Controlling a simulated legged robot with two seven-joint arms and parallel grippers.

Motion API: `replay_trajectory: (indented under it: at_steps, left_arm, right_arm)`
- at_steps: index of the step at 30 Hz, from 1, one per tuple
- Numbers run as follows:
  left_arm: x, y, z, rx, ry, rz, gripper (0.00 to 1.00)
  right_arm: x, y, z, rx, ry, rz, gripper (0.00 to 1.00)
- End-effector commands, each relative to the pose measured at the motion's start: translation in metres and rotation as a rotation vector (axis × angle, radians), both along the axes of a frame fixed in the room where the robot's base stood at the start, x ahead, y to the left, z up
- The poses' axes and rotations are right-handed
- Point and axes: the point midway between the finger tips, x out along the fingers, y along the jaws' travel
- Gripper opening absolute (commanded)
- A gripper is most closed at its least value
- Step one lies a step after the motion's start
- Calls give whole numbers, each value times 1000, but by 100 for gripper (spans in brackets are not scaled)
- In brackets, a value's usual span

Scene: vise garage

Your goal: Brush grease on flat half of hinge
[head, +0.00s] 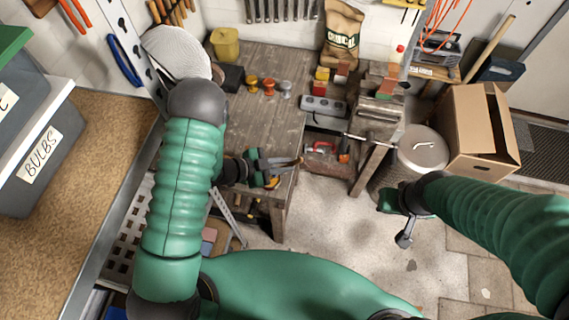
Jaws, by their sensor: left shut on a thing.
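My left gripper (272,168) is over the front right part of the wooden workbench (262,125). It is shut on a slim tool (288,161), too small to identify surely as the brush. My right gripper (390,203) is low at the right, over the floor beside the metal bin; its fingers are not clear. I cannot make out the hinge or the grease. A vise-like metal block (380,107) stands on the right end of the bench, apart from my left gripper.
A lidded bin (422,150) and cardboard box (480,128) stand at right. The front floor is mostly clear.

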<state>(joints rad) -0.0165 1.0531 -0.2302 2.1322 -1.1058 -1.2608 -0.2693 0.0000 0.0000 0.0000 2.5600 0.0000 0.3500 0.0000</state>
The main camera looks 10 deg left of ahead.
Motion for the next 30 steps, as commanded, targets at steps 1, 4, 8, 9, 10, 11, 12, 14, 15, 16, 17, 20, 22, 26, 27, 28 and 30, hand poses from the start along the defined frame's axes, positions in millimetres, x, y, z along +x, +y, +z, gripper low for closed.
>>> replay_trajectory:
  at_steps: [1,4,8,9,10,11,12,14,15,16,17,20,22,26,27,28,30]
  left_arm:
    - [0,0,-1,0,2,0,0]
    - [0,0,-1,1,2,0,0]
    - [0,0,2,1,2,0,0]
    - [0,0,5,1,2,1,0]
    - [0,0,8,1,0,0,0]
    - [0,0,11,1,0,0,0]
    - [0,0,16,1,0,0,0]
    - [0,0,22,1,0,0,0]
    - [0,0,26,1,0,0,0]
    - [0,0,29,1,0,0,0]
    - [0,0,32,1,0,0,0]
    - [0,0,42,1,0,0,0]
    - [0,0,49,1,0,0,0]
    - [0,0,61,1,0,0,0]
    - [0,0,65,1,0,0,0]
    - [0,0,67,1,0,0,0]
    - [0,0,71,1,0,0,0]
  right_arm:
    - [0,0,0,0,0,0,0]
    - [0,0,0,0,0,0,0]
    - [0,0,3,0,0,0,0]
    - [0,0,5,0,0,0,0]
    - [0,0,8,0,0,0,0]
    - [0,0,10,0,0,0,0]
    - [0,0,14,0,0,0,0]
    - [0,0,19,0,0,0,0]
    - [0,0,23,0,0,0,0]
    - [0,0,25,0,0,0,0]
    - [0,0,27,0,0,0,0]
    - [0,0,35,0,0,0,0]
    - [0,0,41,0,0,0,0]
    - [0,0,51,0,0,0,0]
    - [0,0,54,0,0,0,0]
    - [0,0,56,0,0,0,0]
    - [0,0,59,0,0,0,0]
